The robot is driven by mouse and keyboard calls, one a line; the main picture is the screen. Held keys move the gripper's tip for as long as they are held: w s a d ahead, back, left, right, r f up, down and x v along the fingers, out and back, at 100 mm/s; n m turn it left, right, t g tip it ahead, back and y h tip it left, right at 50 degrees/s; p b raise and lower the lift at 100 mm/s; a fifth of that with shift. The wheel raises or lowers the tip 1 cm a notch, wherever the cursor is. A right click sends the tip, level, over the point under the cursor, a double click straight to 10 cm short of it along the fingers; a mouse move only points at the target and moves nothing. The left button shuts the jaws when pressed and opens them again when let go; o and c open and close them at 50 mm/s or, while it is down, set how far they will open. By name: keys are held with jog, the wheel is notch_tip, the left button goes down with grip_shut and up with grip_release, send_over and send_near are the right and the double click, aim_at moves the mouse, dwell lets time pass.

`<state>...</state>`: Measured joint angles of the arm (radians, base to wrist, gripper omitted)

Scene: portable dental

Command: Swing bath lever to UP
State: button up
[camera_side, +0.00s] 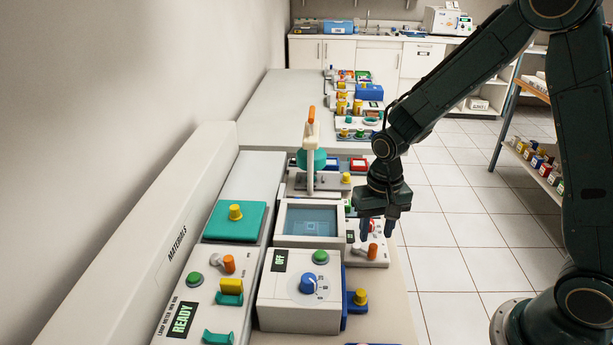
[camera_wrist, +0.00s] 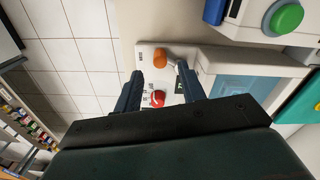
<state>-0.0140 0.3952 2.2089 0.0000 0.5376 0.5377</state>
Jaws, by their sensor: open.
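A short lever with an orange knob (camera_side: 372,251) sits on a white panel beside a blue-windowed bath unit (camera_side: 310,222). Its grey stem runs left from the knob in the side view. My gripper (camera_side: 376,231) points down above this panel, open and empty. In the wrist view my gripper (camera_wrist: 160,70) has its two dark blue fingers well apart. The panel lettering is too small to read, and contact with the lever cannot be told.
A red knob (camera_wrist: 157,98) is on the same panel, near the fingers. A white box with a blue dial (camera_side: 308,284) and a green button stands in front. A tall orange-tipped lever (camera_side: 311,116) rises behind. Tiled floor (camera_side: 450,230) is open to the right.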

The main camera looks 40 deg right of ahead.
aim_at(374, 246)
jog(key=shift+f, duration=1.95)
grip_shut()
